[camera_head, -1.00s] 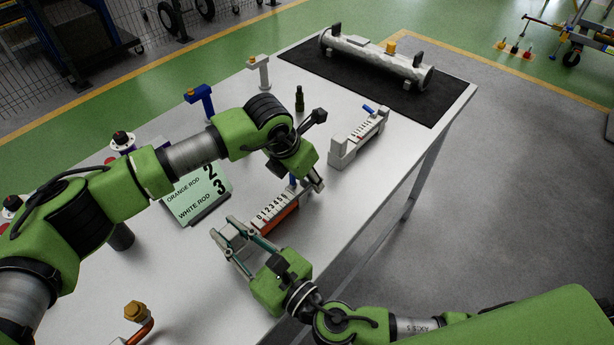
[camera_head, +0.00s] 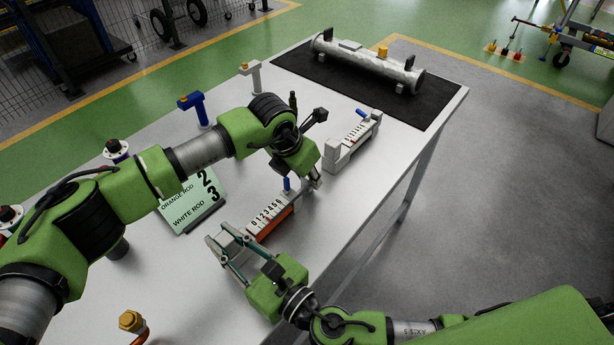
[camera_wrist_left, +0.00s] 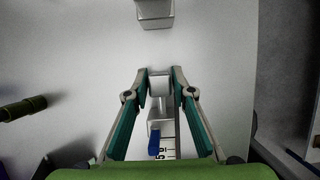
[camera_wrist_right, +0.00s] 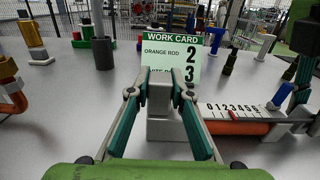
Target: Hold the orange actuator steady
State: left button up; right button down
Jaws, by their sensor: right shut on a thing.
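The orange actuator (camera_head: 276,227) lies on the table, with a white numbered scale along it and a blue lever (camera_head: 287,184) at its far end. Its orange body (camera_wrist_right: 238,128) and grey near end block (camera_wrist_right: 162,128) show in the right wrist view. My right gripper (camera_head: 222,238) is shut on that grey end block; its fingers (camera_wrist_right: 159,82) press both sides of it. My left gripper (camera_head: 316,184) is at the far end, just past the blue lever. In the left wrist view its fingertips (camera_wrist_left: 160,72) are apart, with the actuator's grey far end between or below them; contact is unclear.
A green work card (camera_head: 190,202) stands left of the actuator. A grey unit (camera_head: 352,142) with its own scale and blue lever stands behind. A blue post (camera_head: 196,106), a white post (camera_head: 252,76) and a pipe (camera_head: 368,62) on a black mat are farther back.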

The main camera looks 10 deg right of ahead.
pick_arm(q)
jog(key=shift+o, duration=0.6)
jog(key=v, duration=1.2)
jog(key=shift+d, duration=0.1)
pick_arm(e)
jog(key=c, duration=1.8)
grip_release()
jog(key=shift+o, duration=0.2)
jog(key=shift+s, duration=0.1)
